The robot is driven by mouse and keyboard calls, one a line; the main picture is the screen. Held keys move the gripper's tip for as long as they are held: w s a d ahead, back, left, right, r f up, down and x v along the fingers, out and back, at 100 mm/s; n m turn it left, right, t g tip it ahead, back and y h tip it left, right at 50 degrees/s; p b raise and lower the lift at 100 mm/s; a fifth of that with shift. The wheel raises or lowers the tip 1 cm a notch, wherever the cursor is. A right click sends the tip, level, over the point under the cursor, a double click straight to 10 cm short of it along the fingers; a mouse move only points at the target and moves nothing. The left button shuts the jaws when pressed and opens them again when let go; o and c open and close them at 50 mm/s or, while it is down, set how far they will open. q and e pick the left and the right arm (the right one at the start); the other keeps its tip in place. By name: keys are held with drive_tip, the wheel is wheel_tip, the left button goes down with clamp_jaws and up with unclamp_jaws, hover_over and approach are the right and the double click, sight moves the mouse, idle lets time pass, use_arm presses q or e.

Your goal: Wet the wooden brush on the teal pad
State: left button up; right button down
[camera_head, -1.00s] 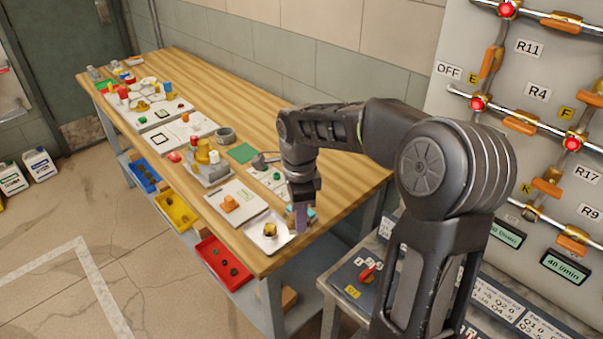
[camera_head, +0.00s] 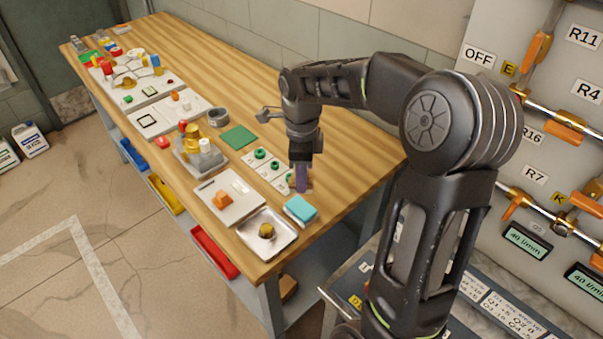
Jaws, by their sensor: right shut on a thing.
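My right gripper (camera_head: 302,170) points down at the near end of the bench, shut on a slim purple-grey thing (camera_head: 302,180). The jaws hide most of it, and I cannot tell whether it is the wooden brush. Its lower end shows beside the rings of a white card, just behind the teal pad (camera_head: 300,209). The pad is a small light-blue block lying flat near the bench's right edge. I see a gap between the held thing and the pad. A brown, rounded thing sits in a metal tray (camera_head: 285,246) left of the pad. My left gripper is out of view.
A white card with green rings (camera_head: 262,166), a green square (camera_head: 239,137) and a white board with an orange block (camera_head: 222,199) lie nearby. The bench (camera_head: 352,165) is bare right of my gripper. A valve panel (camera_head: 545,85) stands at the right.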

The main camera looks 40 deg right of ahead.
drive_tip(key=b, duration=0.4)
hover_over(301, 208)
drive_tip(key=shift+d+f, duration=0.15)
drive_tip(key=shift+f, duration=2.8)
drive_tip(key=shift+f+b, duration=0.85)
drive_tip(key=shift+f, duration=0.2)
drive_tip(key=shift+r, duration=0.1)
drive_tip(key=shift+r+p, duration=2.55)
drive_tip(key=shift+r, duration=0.95)
